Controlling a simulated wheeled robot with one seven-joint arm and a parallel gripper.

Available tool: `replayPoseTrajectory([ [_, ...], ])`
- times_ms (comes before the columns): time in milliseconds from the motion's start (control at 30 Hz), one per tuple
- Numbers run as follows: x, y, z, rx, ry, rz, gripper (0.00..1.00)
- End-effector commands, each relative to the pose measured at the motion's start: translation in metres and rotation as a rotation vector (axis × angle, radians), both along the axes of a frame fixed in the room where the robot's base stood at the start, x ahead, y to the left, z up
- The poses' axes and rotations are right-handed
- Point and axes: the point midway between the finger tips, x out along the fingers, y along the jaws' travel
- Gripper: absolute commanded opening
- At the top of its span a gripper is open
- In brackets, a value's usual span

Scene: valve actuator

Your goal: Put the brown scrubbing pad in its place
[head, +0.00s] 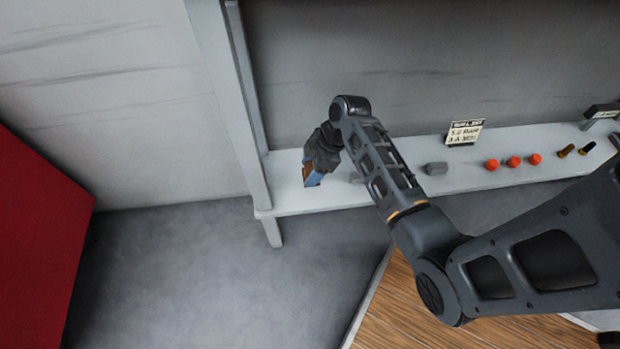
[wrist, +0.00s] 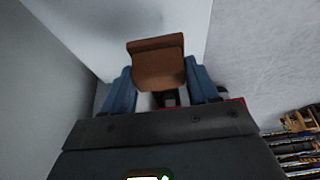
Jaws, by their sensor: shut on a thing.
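The brown scrubbing pad (wrist: 157,62) is held between the two blue fingers of my gripper (wrist: 160,90) in the wrist view. In the head view my gripper (head: 313,178) points down over the left end of the white shelf (head: 335,196). A small part of the brown pad (head: 307,171) shows there beside the blue fingers; the rest is hidden. I cannot tell whether the pad touches the shelf.
A grey block (head: 436,168), a small sign (head: 465,132), several orange round pieces (head: 514,161) and brass-coloured pieces (head: 566,151) stand along the shelf to the right. A grey post (head: 238,100) rises at the shelf's left end. A red panel (head: 35,240) is far left.

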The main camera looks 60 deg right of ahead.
Motion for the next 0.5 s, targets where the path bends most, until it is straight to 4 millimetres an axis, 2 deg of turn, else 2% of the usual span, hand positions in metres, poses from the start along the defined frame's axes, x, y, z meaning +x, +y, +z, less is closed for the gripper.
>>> replayPoseTrajectory([
  [167,0.002,0.003,-0.009,0.000,0.000,0.000,0.21],
  [400,0.002,0.003,-0.042,0.001,0.000,-0.002,0.21],
  [500,0.002,0.003,-0.042,-0.001,-0.001,0.000,0.21],
])
